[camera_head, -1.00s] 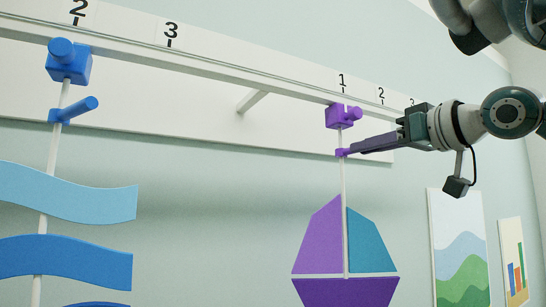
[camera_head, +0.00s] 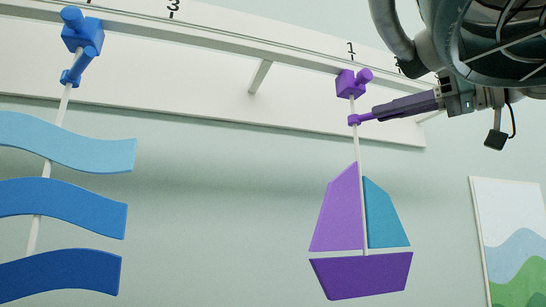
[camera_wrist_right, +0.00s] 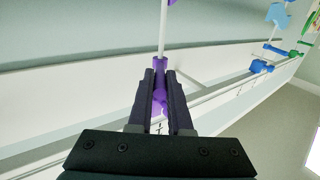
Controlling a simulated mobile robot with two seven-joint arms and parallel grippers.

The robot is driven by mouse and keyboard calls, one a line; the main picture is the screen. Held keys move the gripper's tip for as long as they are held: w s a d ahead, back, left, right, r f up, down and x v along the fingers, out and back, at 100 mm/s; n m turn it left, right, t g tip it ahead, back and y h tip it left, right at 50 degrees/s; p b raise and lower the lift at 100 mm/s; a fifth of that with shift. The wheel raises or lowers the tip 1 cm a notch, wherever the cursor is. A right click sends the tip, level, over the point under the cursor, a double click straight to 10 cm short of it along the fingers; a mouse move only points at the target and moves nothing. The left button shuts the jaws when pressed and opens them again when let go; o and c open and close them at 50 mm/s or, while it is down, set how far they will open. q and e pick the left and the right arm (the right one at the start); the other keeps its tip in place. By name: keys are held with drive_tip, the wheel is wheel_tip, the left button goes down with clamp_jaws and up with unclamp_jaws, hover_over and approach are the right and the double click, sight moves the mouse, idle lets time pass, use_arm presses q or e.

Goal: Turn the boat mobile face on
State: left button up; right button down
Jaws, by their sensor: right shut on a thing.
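The boat mobile, with a purple sail (camera_head: 338,212), a teal sail (camera_head: 384,213) and a dark purple hull (camera_head: 362,275), hangs on a thin white rod below a purple block (camera_head: 346,84) on the rail. Its broad face shows in the head view, leaning slightly in the picture. A small purple handle (camera_head: 366,117) sticks out from the rod below the block. My right gripper (camera_head: 362,118) reaches in from the right and is shut on this handle. In the right wrist view the purple handle (camera_wrist_right: 160,88) sits between the dark fingers (camera_wrist_right: 160,80). My left gripper is out of view.
A blue wave mobile (camera_head: 60,205) hangs at the left from a blue block (camera_head: 80,32). The white rail (camera_head: 215,40) runs along a numbered white board (camera_head: 160,85). A landscape picture (camera_head: 510,235) hangs at the right. The space between the mobiles is clear.

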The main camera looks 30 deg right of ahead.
drive_tip(key=shift+w+f, duration=0.1)
drive_tip(key=shift+f, duration=0.1)
drive_tip(key=c, duration=1.1)
unclamp_jaws()
drive_tip(key=shift+o, duration=1.3)
drive_tip(key=shift+r, duration=0.1)
drive_tip(key=shift+s+d+b, duration=0.25)
drive_tip(key=shift+s+b, duration=0.25)
drive_tip(key=shift+b, duration=0.05)
drive_tip(key=b+v, duration=0.3)
drive_tip(key=v, duration=0.6)
drive_tip(key=shift+b, duration=0.4)
